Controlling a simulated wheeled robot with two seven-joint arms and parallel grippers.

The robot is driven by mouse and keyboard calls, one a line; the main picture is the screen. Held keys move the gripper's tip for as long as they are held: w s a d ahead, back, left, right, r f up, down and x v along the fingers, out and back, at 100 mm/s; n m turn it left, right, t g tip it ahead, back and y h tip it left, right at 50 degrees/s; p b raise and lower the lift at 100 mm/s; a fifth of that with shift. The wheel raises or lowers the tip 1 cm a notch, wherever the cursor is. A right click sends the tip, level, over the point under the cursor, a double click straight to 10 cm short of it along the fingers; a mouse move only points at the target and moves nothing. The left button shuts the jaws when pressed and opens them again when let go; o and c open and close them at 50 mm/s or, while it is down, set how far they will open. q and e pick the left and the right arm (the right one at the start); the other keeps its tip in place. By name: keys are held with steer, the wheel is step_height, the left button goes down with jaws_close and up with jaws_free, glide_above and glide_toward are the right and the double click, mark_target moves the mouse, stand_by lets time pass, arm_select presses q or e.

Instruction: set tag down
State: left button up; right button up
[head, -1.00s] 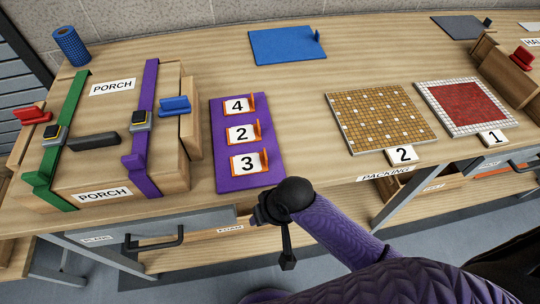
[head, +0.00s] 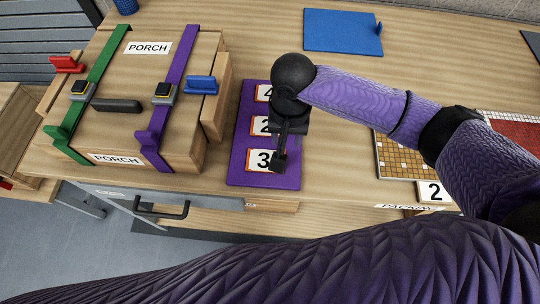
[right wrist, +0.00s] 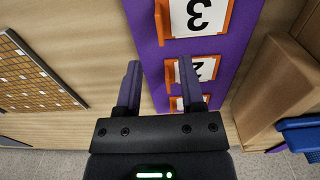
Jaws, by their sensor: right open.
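The purple mat (head: 237,165) lies on the bench and bears three white number tags with orange edges. Tag 3 (head: 260,161) is nearest the front, tag 2 (head: 258,126) is in the middle, and tag 4 (head: 263,92) is at the back. My right gripper (head: 279,164) hangs over the mat's right side and partly hides the tags. In the right wrist view the gripper (right wrist: 160,75) is open with nothing between its fingers, and tag 3 (right wrist: 200,15) lies beyond the fingertips. Another tag 2 (head: 433,192) sits at the front of the tan mosaic panel (head: 391,160). My left gripper is not in view.
A wooden PORCH box (head: 125,70) with green and purple straps stands left of the mat, its side close to it. A blue mat (head: 343,32) lies at the back. A red mosaic panel (head: 515,130) is partly hidden by my arm. Bare wood separates mat and tan panel.

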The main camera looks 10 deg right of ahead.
mark_target(265, 158)
steer(key=f, duration=0.1)
steer(key=f+b, duration=0.1)
steer(key=f, duration=0.3)
steer(key=shift+s+a+f+b, duration=0.15)
steer(key=shift+s+f+b, duration=0.1)
steer(key=shift+s+b, duration=0.15)
jaws_close()
steer(key=shift+r, duration=0.1)
